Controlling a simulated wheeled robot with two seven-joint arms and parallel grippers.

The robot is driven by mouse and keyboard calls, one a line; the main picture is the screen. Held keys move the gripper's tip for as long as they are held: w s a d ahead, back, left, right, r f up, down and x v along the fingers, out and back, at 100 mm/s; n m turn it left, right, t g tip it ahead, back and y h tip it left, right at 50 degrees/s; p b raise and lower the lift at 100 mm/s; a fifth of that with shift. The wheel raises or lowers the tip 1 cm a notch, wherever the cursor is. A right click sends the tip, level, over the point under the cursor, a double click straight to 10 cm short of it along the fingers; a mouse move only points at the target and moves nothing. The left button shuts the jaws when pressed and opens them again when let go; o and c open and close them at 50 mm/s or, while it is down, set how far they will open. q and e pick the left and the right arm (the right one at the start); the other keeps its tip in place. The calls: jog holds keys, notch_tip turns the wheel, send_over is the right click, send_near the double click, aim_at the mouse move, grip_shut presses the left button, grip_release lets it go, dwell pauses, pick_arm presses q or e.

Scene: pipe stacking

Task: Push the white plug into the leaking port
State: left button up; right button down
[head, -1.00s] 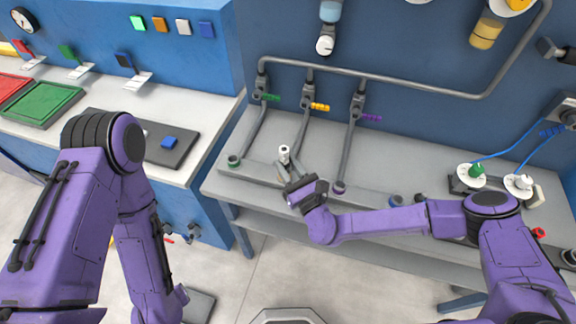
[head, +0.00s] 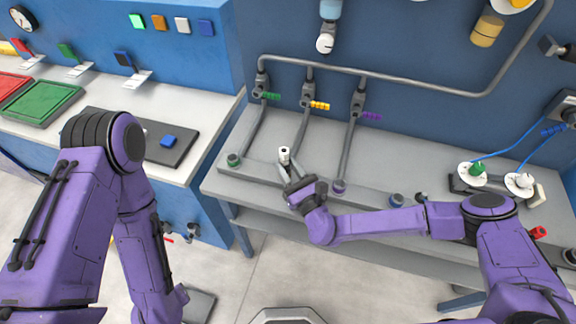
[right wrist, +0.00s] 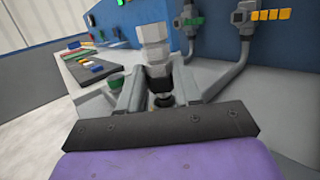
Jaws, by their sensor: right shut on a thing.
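The white plug (head: 284,152) is upright between the fingers of my right gripper (head: 287,166), which is shut on it. In the right wrist view the plug (right wrist: 154,52) stands between the two grey fingertips of the gripper (right wrist: 157,78). A dark round fitting (right wrist: 163,101) shows below the plug, between the fingers. The plug is at the lower end of the middle pipe (head: 302,135), the one with the yellow handle. Whether it touches a port there is hidden by the gripper. My left arm is at the left, but its gripper is not clearly seen.
A green-ringed port (head: 233,160) is left of the gripper, a purple-ringed port (head: 339,186) right of it. A blue-ringed port (head: 396,200) lies further right. White discs with blue cables (head: 472,173) stand at the right.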

jog(key=shift+f+b, duration=0.6)
jog(key=shift+f, duration=0.3)
dwell(0.4)
jog(key=c, duration=0.7)
grip_release()
jog(key=b+v, duration=0.2)
jog(key=v, duration=0.8)
jog(key=shift+f, duration=0.1)
jog(key=shift+s+d, duration=0.15)
jog(key=shift+s, duration=0.15)
